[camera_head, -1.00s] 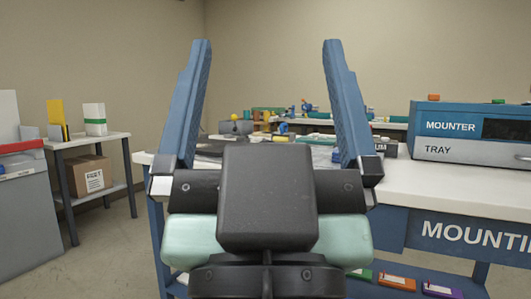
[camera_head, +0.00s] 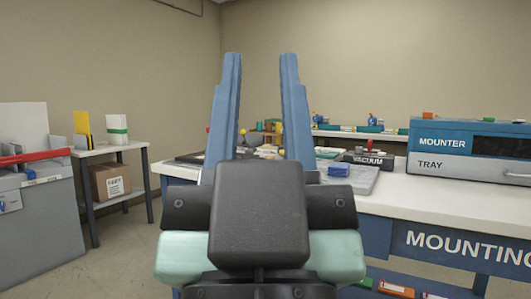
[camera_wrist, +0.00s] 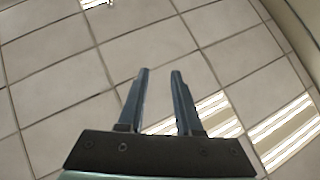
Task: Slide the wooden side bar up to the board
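My gripper (camera_head: 261,62) points upward in front of the head camera, its two blue fingers apart with nothing between them. The wrist view shows the same empty gripper (camera_wrist: 160,73) against pale tiles and bright light panels. A grey slab (camera_head: 362,181) lies on the white mounting table, with a blue block (camera_head: 338,169) on it. I cannot tell whether this slab is the board. I cannot make out the wooden side bar; my gripper hides part of the table.
The white table (camera_head: 440,200) has a blue mounter (camera_head: 440,141) with a grey tray drawer at right and a black vacuum unit (camera_head: 368,159) behind the slab. At left stand a grey cabinet (camera_head: 40,225) and a side table (camera_head: 97,151) over a cardboard box (camera_head: 110,183).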

